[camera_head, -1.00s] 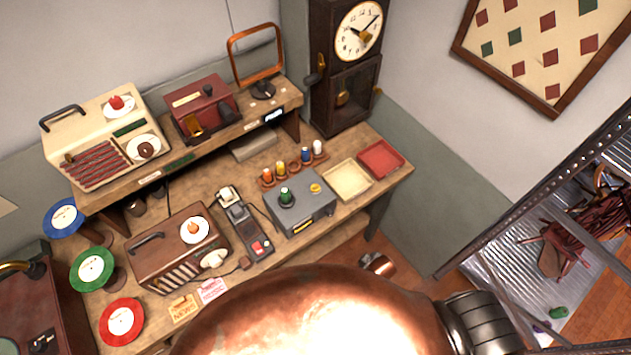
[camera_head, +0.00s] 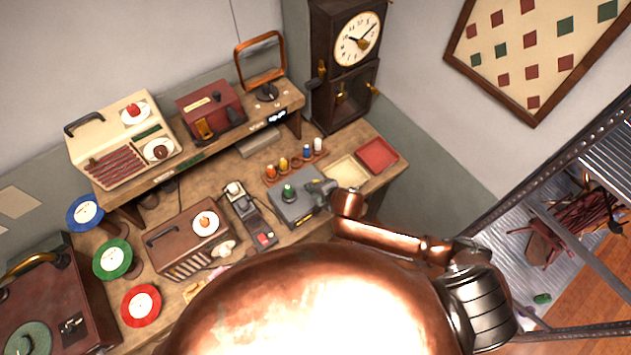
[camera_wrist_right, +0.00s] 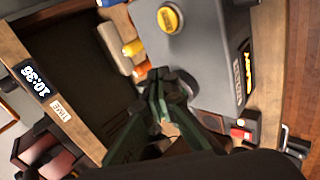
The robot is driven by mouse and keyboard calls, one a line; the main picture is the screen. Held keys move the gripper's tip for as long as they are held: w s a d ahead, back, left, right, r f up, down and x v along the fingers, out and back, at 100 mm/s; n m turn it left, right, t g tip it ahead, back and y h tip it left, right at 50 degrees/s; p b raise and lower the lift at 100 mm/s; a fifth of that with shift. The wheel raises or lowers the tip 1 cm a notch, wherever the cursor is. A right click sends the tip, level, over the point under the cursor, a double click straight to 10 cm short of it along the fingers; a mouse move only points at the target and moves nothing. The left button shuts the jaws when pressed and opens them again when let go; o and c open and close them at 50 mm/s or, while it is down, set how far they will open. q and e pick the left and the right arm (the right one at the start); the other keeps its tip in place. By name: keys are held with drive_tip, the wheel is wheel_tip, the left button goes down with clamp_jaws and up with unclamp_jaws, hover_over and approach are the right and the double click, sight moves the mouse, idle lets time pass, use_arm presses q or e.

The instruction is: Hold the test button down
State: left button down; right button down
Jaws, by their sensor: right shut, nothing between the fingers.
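In the right wrist view the round yellow button (camera_wrist_right: 170,18) sits on top of the grey box (camera_wrist_right: 212,62), near the upper edge. The exact height above the box is unclear. My left gripper is not in view.
A rack of coloured tubes (camera_head: 295,163) stands behind the box. A cream tray (camera_head: 347,170) and a red tray (camera_head: 378,154) lie to its right. A small dark device (camera_head: 250,220) and a brown radio (camera_head: 188,240) are to its left. A shelf (camera_head: 225,140) rises behind.

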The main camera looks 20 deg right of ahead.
drive_tip(key=w+d+r+n+p, duration=0.2)
drive_tip(key=w+d+r+n, duration=0.2)
drive_tip(key=n, duration=0.7)
drive_tip(key=shift+w+r, duration=0.2)
drive_tip(key=shift+r, duration=0.4)
drive_tip(key=shift+f, duration=0.1)
drive_tip(key=b, duration=0.7)
hover_over(318, 180)
drive_tip(key=s, duration=0.2)
drive_tip(key=f, duration=0.6)
drive_tip(key=shift+a+f, duration=0.35)
drive_tip(key=shift+a, duration=0.05)
drive_tip(key=shift+f+b, duration=0.35)
drive_tip(key=shift+f, duration=0.55)
drive_tip(key=shift+f, duration=0.2)
